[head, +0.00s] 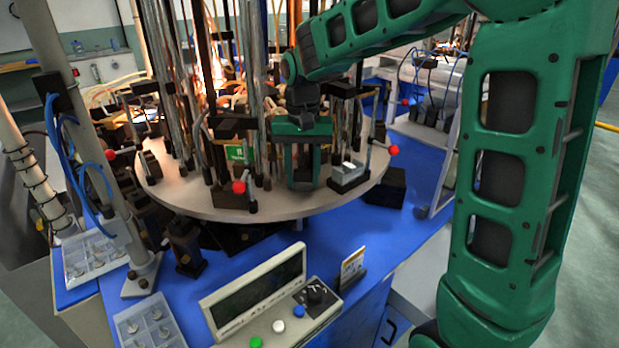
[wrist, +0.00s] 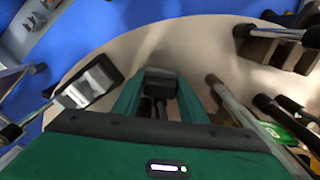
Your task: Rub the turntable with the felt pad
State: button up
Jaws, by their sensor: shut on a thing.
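The turntable (head: 200,195) is a round beige disc on the blue machine top; its bare surface also shows in the wrist view (wrist: 205,45). My gripper (head: 304,184) points down over the turntable's front right part. It is shut on a small dark grey block, seen between the fingertips in the wrist view; this looks like the felt pad (wrist: 160,80). The pad is mostly hidden by the fingers, and I cannot tell whether it touches the disc.
A small dark-rimmed holder with a pale block (head: 349,175) stands right of my gripper on the turntable. Upright rods and clamps crowd the disc's middle. Red-knobbed levers (head: 239,187) stick out at its rim. A control panel (head: 258,290) stands in front.

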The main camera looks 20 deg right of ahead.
jog(key=shift+w+a, duration=0.25)
jog(key=shift+w, duration=0.5)
jog(key=shift+r, duration=3.05)
jog(key=shift+r, duration=1.5)
